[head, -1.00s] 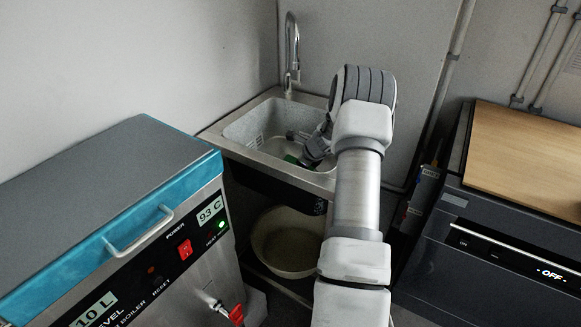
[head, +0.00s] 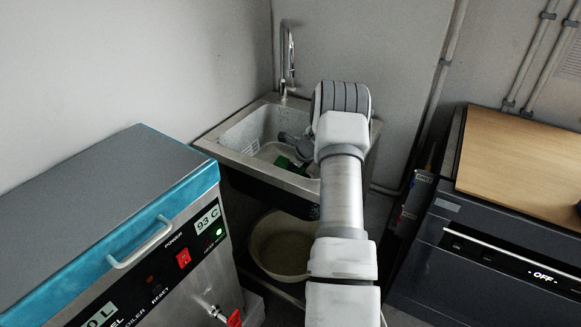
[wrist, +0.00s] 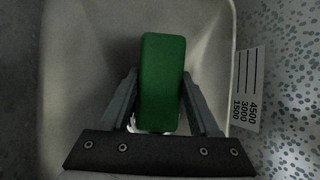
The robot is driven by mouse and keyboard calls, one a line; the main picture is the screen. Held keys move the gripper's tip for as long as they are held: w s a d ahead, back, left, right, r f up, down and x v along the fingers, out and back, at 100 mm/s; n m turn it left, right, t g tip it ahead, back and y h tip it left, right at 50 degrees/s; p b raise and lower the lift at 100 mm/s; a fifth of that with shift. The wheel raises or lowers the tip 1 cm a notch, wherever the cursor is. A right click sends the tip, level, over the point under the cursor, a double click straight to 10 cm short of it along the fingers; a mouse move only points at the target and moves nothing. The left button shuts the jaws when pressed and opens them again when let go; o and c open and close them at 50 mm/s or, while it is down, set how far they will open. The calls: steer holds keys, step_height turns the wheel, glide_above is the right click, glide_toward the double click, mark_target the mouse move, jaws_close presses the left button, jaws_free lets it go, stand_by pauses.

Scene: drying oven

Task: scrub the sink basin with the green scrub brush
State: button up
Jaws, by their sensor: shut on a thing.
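The green scrub brush (wrist: 161,82) is a green block between the two fingers of my gripper (wrist: 160,100) in the wrist view. My gripper is shut on it. In the head view the brush (head: 287,164) shows as a green patch low inside the metal sink basin (head: 241,136), below my gripper (head: 293,150). My arm hides the right part of the basin. I cannot tell whether the brush touches the basin floor.
A tall faucet (head: 287,58) stands at the basin's back edge. A pale bowl (head: 262,245) sits below the sink. A boiler (head: 110,215) with a blue-edged lid stands left. A dark oven (head: 470,235) with a wooden board (head: 525,165) on top stands right.

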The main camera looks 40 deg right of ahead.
step_height(320, 180, up, 21)
steer(key=p, duration=1.5)
steer(key=shift+f, duration=0.15)
steer(key=shift+f, duration=0.1)
stand_by(0.9)
